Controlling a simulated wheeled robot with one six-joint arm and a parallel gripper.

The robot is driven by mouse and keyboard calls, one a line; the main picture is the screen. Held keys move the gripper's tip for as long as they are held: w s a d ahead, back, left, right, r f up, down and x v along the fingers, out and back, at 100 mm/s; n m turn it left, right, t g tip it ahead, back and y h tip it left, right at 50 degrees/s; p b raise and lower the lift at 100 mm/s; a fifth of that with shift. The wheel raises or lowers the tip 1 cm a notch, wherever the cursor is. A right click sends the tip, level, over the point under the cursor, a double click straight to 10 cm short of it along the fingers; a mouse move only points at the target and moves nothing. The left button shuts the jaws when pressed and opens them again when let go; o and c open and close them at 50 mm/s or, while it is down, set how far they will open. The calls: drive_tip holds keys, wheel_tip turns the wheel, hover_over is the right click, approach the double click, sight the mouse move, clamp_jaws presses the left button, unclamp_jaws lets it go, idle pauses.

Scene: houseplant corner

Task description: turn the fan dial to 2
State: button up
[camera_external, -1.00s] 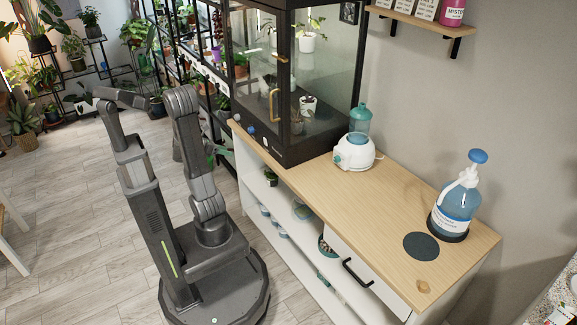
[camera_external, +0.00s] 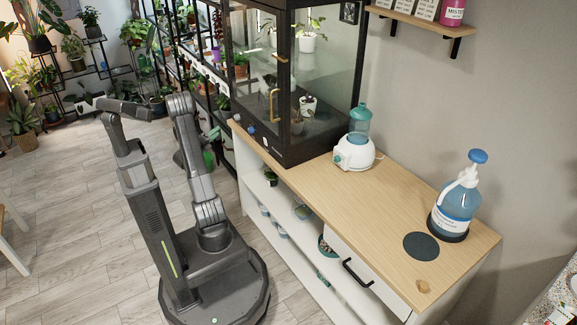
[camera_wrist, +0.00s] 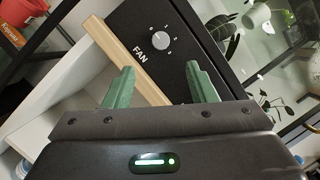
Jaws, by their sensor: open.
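The fan dial (camera_wrist: 160,40) is a round grey knob on a black panel, beside the white word FAN, in the wrist view. Small white marks ring it; I cannot read which one it points to. My gripper (camera_wrist: 162,78) is open, with its two green fingers apart and empty. The dial lies beyond the fingertips, between them in the picture, and nothing touches it. In the external view my gripper (camera_external: 208,157) is partly hidden by my arm, left of the cabinet's front. The black glass cabinet (camera_external: 290,150) carries small knobs along its lower front.
The cabinet stands on a wooden counter (camera_external: 365,205) with open shelves below. A white humidifier (camera_external: 355,154) and a blue pump bottle (camera_external: 455,212) stand to its right. A shelving rack with plants is behind my arm. The floor (camera_external: 70,200) at left is clear.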

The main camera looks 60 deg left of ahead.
sight(237, 117)
drive_tip(key=b+x, duration=0.1)
drive_tip(key=x, duration=1.1)
drive_tip(key=shift+w+b, duration=0.35)
drive_tip(key=shift+b, duration=0.05)
drive_tip(key=c, duration=1)
